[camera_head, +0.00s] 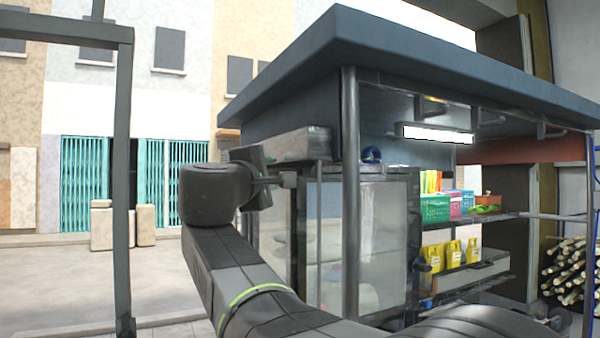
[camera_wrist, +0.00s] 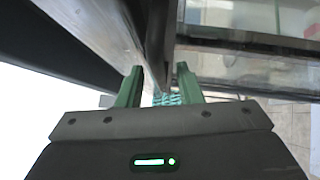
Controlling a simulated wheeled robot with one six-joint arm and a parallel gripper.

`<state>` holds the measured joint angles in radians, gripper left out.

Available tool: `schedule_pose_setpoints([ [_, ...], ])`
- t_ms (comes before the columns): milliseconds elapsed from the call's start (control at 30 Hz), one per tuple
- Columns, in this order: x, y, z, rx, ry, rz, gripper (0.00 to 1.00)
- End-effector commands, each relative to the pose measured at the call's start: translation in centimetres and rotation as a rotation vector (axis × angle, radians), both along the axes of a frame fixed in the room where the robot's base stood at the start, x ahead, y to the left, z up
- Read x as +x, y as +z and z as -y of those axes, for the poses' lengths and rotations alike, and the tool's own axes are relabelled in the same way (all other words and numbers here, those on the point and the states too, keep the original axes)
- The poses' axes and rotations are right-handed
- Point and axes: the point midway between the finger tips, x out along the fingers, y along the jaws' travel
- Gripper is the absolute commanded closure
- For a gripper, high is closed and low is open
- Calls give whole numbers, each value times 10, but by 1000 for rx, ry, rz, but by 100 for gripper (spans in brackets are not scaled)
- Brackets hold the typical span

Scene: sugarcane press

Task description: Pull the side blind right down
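A dark blue-grey panel (camera_head: 285,108) hangs short under the left edge of the stall roof; it looks like the side blind, raised high. My gripper (camera_head: 285,180) is at the stall's left side, below that panel and left of the front post. In the wrist view the two green fingers (camera_wrist: 158,88) stand apart. A narrow dark bar (camera_wrist: 168,45) and a grey, streaked panel edge (camera_wrist: 105,28) reach toward the gap between them. I cannot tell whether the fingers touch either one. The fingertips are too small to make out in the head view.
The stall roof (camera_head: 440,65) overhangs my arm. A grey post (camera_head: 350,190) and a glass cabinet (camera_head: 365,235) stand right of my gripper. Shelves with coloured baskets (camera_head: 435,208) are further right. A dark frame post (camera_head: 122,180) stands at left. Open pavement (camera_head: 60,280) lies between.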

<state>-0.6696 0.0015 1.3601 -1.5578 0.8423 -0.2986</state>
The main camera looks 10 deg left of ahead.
Motion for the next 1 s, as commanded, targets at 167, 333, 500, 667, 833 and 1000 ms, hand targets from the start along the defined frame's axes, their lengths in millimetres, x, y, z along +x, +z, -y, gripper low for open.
schedule_pose_setpoints([
  [167,0,0,0,0,0,0,77],
  [333,0,0,0,0,0,0,100],
  [500,0,0,0,0,-1,0,100],
  [667,0,-3,0,0,-1,0,100],
  [833,0,-14,0,0,-1,0,100],
  [1000,0,-34,0,0,-1,-1,100],
])
